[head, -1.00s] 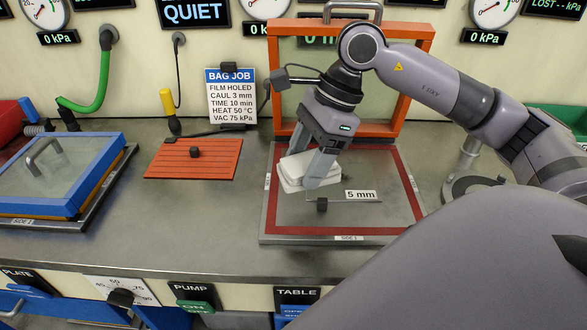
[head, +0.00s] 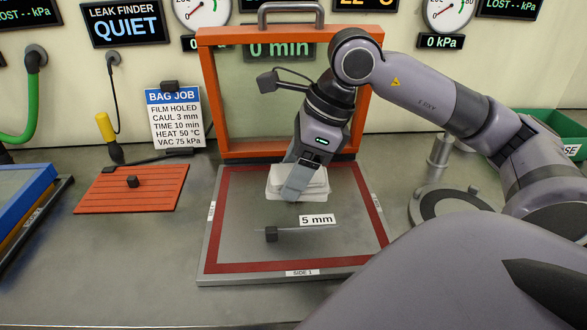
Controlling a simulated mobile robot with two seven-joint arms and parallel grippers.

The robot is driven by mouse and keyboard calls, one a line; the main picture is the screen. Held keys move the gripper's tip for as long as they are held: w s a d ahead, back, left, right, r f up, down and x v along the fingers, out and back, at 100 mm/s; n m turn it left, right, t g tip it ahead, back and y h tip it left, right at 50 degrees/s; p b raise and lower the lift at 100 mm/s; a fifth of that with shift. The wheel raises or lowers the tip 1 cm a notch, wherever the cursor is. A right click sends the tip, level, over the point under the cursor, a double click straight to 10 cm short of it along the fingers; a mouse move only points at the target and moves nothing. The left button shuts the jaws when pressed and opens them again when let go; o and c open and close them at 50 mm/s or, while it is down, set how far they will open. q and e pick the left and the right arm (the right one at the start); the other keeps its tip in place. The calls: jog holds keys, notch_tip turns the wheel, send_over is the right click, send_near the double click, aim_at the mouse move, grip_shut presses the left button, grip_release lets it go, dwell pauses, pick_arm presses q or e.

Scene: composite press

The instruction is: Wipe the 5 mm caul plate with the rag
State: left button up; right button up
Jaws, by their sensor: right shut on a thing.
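The 5 mm caul plate (head: 317,219) lies flat inside the red border of the press bed, with a "5 mm" label and a small black knob. Its grey outline is hard to make out against the bed. My right gripper (head: 294,194) points down over the back part of the plate, shut on the white folded rag (head: 315,186). The rag is just behind the label and seems to touch the surface; the exact contact is hidden. My left gripper is not in view.
The raised orange-framed lid (head: 207,100) stands behind the bed (head: 232,270). An orange plate (head: 105,195) with a knob lies to the left, near a sign card (head: 175,120) and a yellow-handled tool (head: 100,111). A blue-framed unit (head: 20,210) is at far left, a green bin (head: 555,130) at right.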

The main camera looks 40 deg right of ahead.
aim_at(286, 215)
jog(key=shift+f+b, duration=0.55)
jog(key=shift+f, duration=0.3)
notch_tip(286, 215, down, 3)
jog(key=shift+r+b, duration=0.15)
jog(key=shift+b, duration=1)
jog(key=shift+f+b, duration=0.3)
jog(key=shift+f, duration=0.2)
jog(key=shift+f+b, duration=0.6)
jog(key=shift+b, duration=0.05)
